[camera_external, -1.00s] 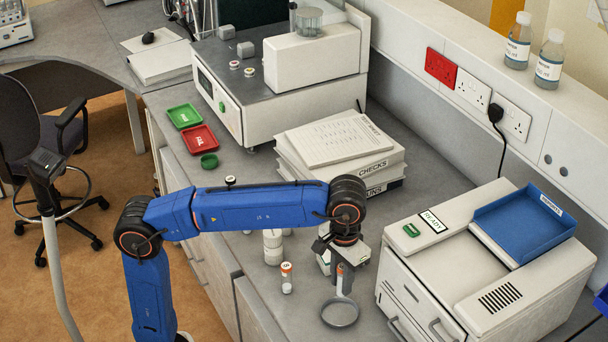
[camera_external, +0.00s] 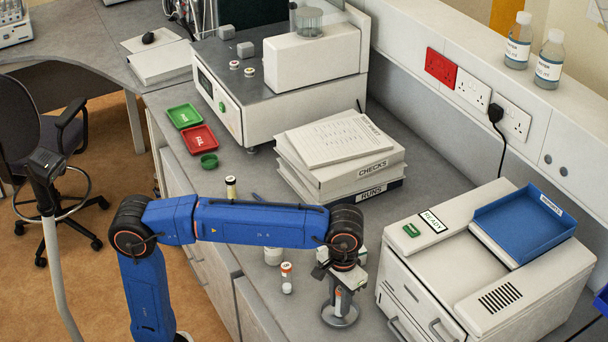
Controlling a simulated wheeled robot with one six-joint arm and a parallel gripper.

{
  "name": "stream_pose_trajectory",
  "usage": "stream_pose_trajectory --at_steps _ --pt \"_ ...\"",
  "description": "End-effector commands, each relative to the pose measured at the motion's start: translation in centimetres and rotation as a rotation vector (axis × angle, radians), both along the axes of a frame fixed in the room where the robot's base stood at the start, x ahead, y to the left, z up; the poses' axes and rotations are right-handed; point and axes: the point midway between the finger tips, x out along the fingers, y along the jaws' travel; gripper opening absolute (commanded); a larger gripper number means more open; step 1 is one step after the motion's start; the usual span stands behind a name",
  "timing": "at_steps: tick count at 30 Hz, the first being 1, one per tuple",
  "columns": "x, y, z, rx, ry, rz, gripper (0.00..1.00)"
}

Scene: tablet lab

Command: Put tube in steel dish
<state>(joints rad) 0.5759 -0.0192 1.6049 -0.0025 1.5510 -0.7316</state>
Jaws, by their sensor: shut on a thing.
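My gripper (camera_external: 339,284) points down at the front of the bench, shut on a small white tube (camera_external: 338,301) with an orange band near its top. The round steel dish (camera_external: 350,321) is directly below it. The tube is upright and its lower end appears to be within the dish's outline. I cannot tell whether it touches the dish floor. The fingers partly hide the tube's upper part.
Another orange-capped tube (camera_external: 286,279) stands to the left, near a white pot (camera_external: 272,256) partly behind my arm. The white machine (camera_external: 440,262) is close on the right. Box files (camera_external: 340,160) lie behind.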

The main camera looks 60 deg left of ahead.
Motion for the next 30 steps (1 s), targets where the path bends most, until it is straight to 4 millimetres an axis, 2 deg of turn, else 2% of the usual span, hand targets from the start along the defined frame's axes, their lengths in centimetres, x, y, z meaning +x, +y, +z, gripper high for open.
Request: stream_pose_trajectory --at_steps 3,4,6,14,19,23,30 --pt "0.0 0.0 -0.3 0.000 0.000 0.000 0.01" --pt "0.0 0.0 -0.3 0.000 0.000 0.000 0.27" --pt "0.0 0.0 -0.2 0.000 0.000 0.000 0.41" --pt "0.0 0.0 -0.2 0.000 0.000 0.000 0.41" --pt "0.0 0.0 0.6 -0.001 -0.001 0.000 0.41" --pt "0.1 0.0 2.5 -0.002 -0.002 0.000 0.41" --pt "0.1 0.0 7.2 -0.002 -0.002 0.000 0.41"
